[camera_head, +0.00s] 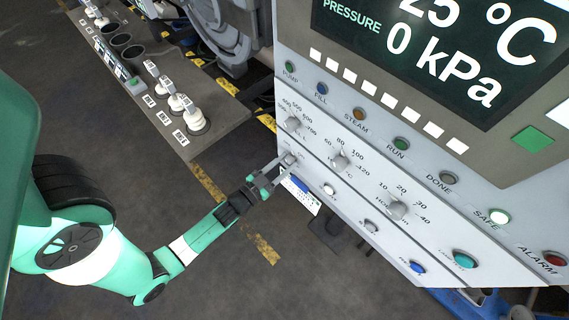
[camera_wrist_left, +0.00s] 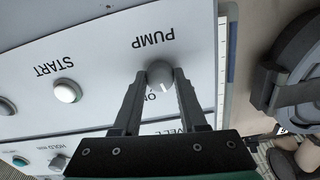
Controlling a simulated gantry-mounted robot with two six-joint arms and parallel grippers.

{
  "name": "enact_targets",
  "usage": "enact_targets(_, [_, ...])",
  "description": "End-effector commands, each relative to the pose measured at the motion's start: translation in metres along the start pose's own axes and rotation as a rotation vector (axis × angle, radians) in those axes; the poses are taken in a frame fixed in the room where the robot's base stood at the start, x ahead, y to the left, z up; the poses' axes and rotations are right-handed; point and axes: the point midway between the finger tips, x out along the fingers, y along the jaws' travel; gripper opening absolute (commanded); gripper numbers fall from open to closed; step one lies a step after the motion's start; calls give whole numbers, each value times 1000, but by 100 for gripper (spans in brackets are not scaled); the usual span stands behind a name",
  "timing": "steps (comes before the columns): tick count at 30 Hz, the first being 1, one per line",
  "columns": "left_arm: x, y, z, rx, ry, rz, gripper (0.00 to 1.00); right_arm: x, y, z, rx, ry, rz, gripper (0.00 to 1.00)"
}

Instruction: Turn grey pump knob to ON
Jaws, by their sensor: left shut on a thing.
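The grey pump knob (camera_wrist_left: 160,73) is a small round knob on the white panel, beside the label PUMP, which appears upside down in the wrist view. In the head view the knob (camera_head: 289,158) is at the left end of the panel's lower row. My left gripper (camera_wrist_left: 160,78) is shut on it, one dark finger on each side; the gripper also shows in the head view (camera_head: 277,171). A label starting with O is partly hidden between the fingers, so I cannot tell the knob's setting for sure. My right gripper is not in view.
A START button (camera_wrist_left: 67,91) is beside the pump knob. Grey dials, such as one in the middle (camera_head: 340,161), sit just above and right on the panel. A screen (camera_head: 440,45) reads 0 kPa. A grey bench (camera_head: 205,140) with white-topped knobs stands at upper left.

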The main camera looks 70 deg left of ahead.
Motion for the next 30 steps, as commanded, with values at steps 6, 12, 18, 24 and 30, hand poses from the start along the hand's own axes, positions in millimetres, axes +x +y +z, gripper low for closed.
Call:
enact_targets(6, [0, 0, 1, 205, 2, 0, 0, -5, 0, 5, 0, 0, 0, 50])
enact_targets(12, [0, 0, 1, 394, 2, 0, 0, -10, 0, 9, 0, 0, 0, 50])
enact_targets(18, [0, 0, 1, 568, 2, -1, 0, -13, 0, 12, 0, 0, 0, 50])
enact_targets(24, [0, 0, 0, 701, 2, 0, 0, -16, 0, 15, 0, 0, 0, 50])
enact_targets(30, [0, 0, 0, 785, 2, -1, 0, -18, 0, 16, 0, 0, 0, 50])
